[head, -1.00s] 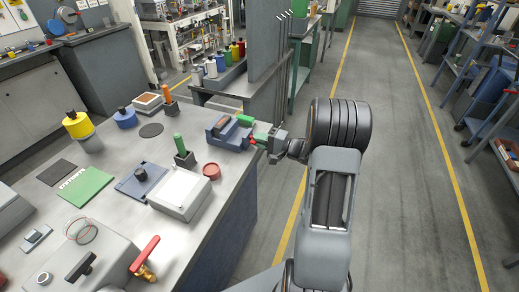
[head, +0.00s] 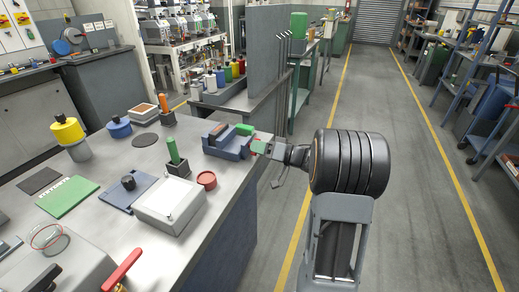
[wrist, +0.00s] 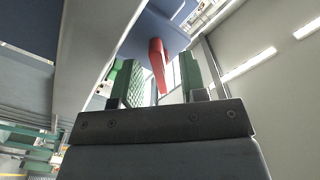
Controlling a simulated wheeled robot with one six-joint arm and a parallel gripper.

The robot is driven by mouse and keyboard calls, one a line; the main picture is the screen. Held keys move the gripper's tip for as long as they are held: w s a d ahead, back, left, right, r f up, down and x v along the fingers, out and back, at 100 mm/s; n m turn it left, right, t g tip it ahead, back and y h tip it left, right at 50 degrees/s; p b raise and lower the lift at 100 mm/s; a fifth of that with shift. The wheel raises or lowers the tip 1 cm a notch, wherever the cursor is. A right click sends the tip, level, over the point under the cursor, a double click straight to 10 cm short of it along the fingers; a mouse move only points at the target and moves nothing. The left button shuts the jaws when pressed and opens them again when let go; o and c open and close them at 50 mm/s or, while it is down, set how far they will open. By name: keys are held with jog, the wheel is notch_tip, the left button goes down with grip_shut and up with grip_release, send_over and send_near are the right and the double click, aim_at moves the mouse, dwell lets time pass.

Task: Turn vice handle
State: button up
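My gripper (head: 260,146) is beside the vice, off the bench's right side. In the wrist view my gripper (wrist: 158,85) has its two green fingers apart, with the red handle between them. Gaps show on both sides of the handle, so it looks ungripped. Depth of the handle between the fingers is hard to judge.
On the bench stand a red round cap (head: 206,180), a green-handled tool in a dark block (head: 174,158), a white box (head: 172,203) and a red lever (head: 124,270). A partition (head: 264,65) rises behind the vice. The floor aisle to the right is clear.

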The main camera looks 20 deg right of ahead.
jog(key=shift+s+d, duration=0.15)
jog(key=shift+p+v, duration=0.5)
jog(key=shift+v, duration=0.3)
jog(key=p+v, duration=0.2)
jog(key=v, duration=0.4)
dwell(0.5)
jog(key=shift+c, duration=0.3)
